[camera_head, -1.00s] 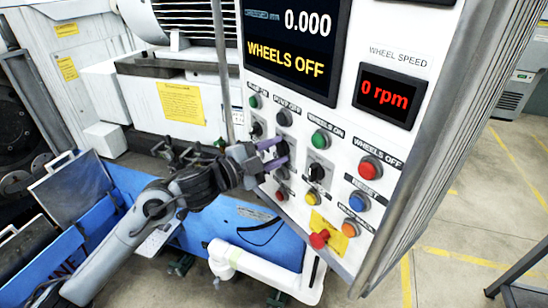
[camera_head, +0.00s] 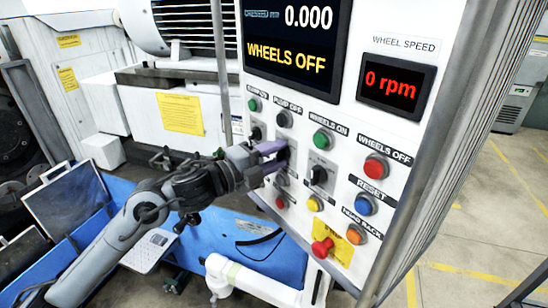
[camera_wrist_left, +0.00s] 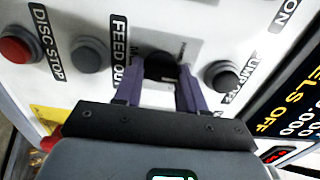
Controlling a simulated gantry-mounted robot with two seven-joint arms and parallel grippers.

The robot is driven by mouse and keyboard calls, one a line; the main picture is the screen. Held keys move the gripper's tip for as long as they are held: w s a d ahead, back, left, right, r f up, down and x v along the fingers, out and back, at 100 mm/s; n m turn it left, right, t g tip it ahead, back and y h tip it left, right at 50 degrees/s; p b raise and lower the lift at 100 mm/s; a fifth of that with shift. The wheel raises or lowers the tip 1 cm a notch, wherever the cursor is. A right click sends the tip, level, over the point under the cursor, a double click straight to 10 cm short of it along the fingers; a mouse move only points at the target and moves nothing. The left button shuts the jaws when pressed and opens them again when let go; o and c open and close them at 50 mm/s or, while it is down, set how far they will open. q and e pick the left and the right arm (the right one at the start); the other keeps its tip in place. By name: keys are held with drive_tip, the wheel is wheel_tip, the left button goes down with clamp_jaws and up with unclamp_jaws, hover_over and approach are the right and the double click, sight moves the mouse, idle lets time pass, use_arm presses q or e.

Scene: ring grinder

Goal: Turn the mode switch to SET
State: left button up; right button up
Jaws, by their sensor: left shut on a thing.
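My left gripper (camera_head: 274,157), with purple fingers, reaches the control panel (camera_head: 352,128) from the left. In the left wrist view the gripper (camera_wrist_left: 158,80) has one finger on each side of a black rotary knob (camera_wrist_left: 160,67) and is shut on it. This knob, the mode switch, sits on a pale plate with small print that I cannot read, so its setting is unclear. In the head view the fingers hide most of it. My right gripper is not in view.
A red mushroom button (camera_head: 322,247) is lower down. The display (camera_head: 294,45) reads WHEELS OFF, and the speed readout (camera_head: 391,83) 0 rpm.

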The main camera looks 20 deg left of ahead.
use_arm(q)
drive_tip(key=o, duration=1.1)
drive_tip(key=shift+c, duration=0.2)
drive_tip(key=b+v, duration=0.3)
drive_tip(key=v, duration=0.7)
drive_tip(key=shift+s+a, duration=0.2)
drive_tip(key=shift+s, duration=0.15)
drive_tip(key=shift+f, duration=0.1)
